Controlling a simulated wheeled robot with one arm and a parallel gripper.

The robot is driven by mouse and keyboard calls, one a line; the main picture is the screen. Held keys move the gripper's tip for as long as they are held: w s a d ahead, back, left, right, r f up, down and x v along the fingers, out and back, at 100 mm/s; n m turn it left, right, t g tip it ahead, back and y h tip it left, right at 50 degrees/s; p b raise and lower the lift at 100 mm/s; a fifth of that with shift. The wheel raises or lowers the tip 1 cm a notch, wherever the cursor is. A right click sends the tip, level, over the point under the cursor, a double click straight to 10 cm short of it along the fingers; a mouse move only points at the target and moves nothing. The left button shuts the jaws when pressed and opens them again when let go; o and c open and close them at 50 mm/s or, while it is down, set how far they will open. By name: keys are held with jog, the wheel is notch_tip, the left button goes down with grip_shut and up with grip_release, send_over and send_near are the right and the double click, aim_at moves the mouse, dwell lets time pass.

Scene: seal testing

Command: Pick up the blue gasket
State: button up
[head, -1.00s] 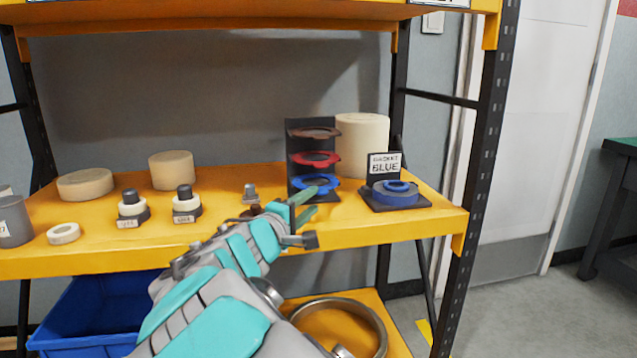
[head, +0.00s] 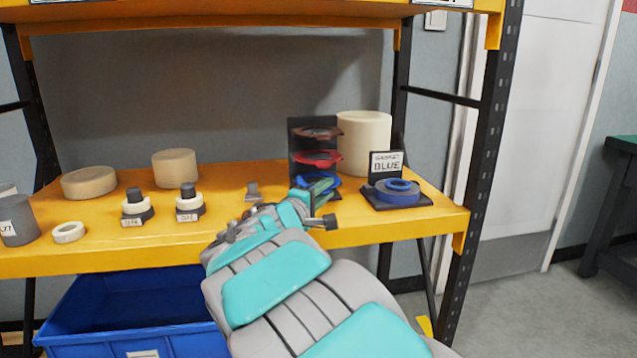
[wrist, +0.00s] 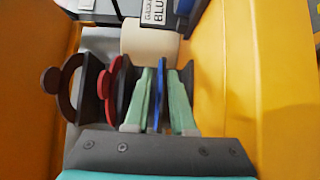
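The blue gasket (head: 302,183) is a thin notched ring on the lowest level of a dark rack (head: 298,140). A red gasket (head: 318,158) and a brown gasket (head: 318,134) are above it. My gripper (head: 320,186) is at the rack's lowest level and partly hides the blue gasket in the head view. In the wrist view, the blue gasket (wrist: 160,98) stands edge-on between the pale green fingers of my gripper (wrist: 161,80). Gaps show on both sides of it, so the fingers are open around it. The red gasket (wrist: 113,90) is just outside one finger.
A stand labelled "GASKET BLUE" (head: 386,162) holds a thick blue ring (head: 398,190) right of the rack. Several small parts and cream discs sit left on the yellow shelf (head: 225,215). A blue bin (head: 130,310) is below.

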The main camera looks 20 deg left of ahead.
grip_shut()
dwell(0.5)
